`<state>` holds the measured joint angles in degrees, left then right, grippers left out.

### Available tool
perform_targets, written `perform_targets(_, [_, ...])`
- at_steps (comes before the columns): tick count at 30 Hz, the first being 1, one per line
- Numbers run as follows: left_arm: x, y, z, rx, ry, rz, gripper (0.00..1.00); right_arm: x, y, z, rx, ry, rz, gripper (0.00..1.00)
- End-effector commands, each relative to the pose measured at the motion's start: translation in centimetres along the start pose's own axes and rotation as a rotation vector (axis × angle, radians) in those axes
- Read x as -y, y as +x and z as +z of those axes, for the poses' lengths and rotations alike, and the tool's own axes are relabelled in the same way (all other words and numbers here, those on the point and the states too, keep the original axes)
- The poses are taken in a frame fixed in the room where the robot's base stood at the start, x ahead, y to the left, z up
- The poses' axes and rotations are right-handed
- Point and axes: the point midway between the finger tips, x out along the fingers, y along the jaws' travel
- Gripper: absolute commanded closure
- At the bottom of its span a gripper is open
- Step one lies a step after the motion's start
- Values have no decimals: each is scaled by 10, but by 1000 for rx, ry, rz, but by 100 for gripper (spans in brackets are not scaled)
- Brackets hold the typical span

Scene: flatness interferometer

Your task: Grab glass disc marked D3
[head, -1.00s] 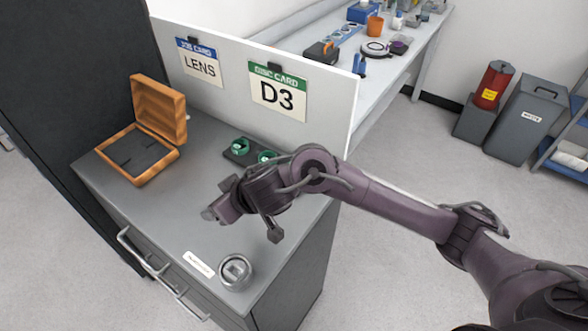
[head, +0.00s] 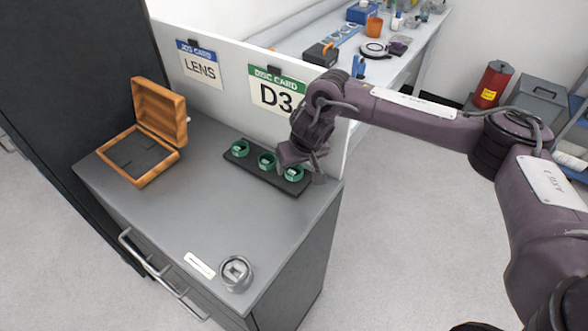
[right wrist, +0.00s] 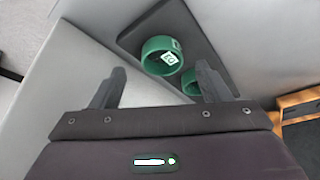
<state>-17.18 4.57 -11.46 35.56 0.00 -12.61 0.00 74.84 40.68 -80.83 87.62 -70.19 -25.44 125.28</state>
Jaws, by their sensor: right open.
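Three green-rimmed discs sit in a row on a dark rack: a left one (head: 239,148), a middle one (head: 267,160) and a right one (head: 293,174). Their white marks are too small to read. My right gripper (head: 302,172) is over the right end of the rack, at the right disc. In the right wrist view one green ring (right wrist: 160,56) shows ahead between the open fingers (right wrist: 160,75), with nothing gripped. Part of a second ring (right wrist: 189,82) shows behind a finger. The disc card (head: 276,94) reads D3. My left gripper is not in view.
The dark rack (head: 255,172) lies close to the white partition (head: 225,72). An open wooden box (head: 140,180) stands at the left of the grey cabinet top. A round metal holder (head: 236,273) is near the front. The middle of the top is clear.

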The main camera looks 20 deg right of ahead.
Motion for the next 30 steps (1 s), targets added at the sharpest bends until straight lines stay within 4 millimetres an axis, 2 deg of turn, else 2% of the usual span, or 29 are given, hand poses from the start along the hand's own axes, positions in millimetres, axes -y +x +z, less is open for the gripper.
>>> perform_targets(1, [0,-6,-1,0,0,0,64,2,5,0,2,-1,1,30])
perform_targets(6, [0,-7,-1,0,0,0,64,3,26,0,1,0,-1,30])
perform_targets(14, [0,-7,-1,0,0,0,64,2,30,0,-1,-1,-1,30])
perform_targets(25, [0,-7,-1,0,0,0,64,2,30,0,-1,-1,-1,77])
perform_targets(30, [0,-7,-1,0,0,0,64,2,29,0,-1,-1,-1,79])
